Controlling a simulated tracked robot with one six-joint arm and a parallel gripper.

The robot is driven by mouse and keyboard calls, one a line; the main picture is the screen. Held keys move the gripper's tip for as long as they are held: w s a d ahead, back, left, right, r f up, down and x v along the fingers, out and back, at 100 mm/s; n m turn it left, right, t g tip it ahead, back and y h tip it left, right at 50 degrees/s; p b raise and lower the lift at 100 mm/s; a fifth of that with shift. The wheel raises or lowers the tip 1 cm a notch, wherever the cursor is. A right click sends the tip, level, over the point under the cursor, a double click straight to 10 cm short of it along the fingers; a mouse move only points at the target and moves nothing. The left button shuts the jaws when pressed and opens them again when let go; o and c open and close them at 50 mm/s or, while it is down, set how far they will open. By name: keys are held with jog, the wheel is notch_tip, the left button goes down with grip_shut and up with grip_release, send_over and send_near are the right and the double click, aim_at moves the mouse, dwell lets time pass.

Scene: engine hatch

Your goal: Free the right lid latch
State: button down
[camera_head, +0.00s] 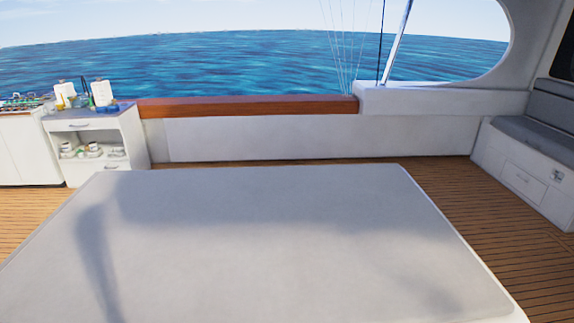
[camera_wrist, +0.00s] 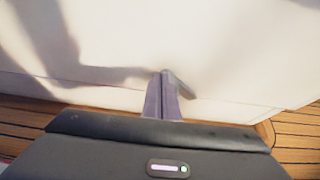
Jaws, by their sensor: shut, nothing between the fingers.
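The wide pale lid (camera_head: 290,235) of the engine hatch lies flat in the head view, and it looks closed. No latch shows in that view. In the wrist view, the white hatch surface (camera_wrist: 215,45) fills the upper part. A small grey bar, which looks like the lid latch (camera_wrist: 181,85), slants down to the right at the fingertips. My gripper (camera_wrist: 164,75) has its two purple-grey fingers together and empty. Their tips are right beside the latch's upper left end and overlap it in the picture; I cannot tell whether they touch it. My gripper is out of the head view.
Wooden deck planks (camera_head: 460,195) surround the hatch. A white cabinet (camera_head: 95,140) with bottles and jars stands at the back left. A grey cushioned bench (camera_head: 530,140) stands at the right. A low white wall (camera_head: 310,138) with a wooden rail closes the back.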

jog(key=shift+s, duration=2.5)
jog(key=d, duration=0.2)
jog(key=s+d, duration=0.1)
jog(key=shift+d+f, duration=0.15)
jog(key=shift+f, duration=0.2)
jog(key=shift+w, duration=0.15)
jog(key=w, duration=0.6)
jog(key=shift+w, duration=0.4)
jog(key=shift+a+r, duration=0.1)
jog(key=shift+a, duration=0.8)
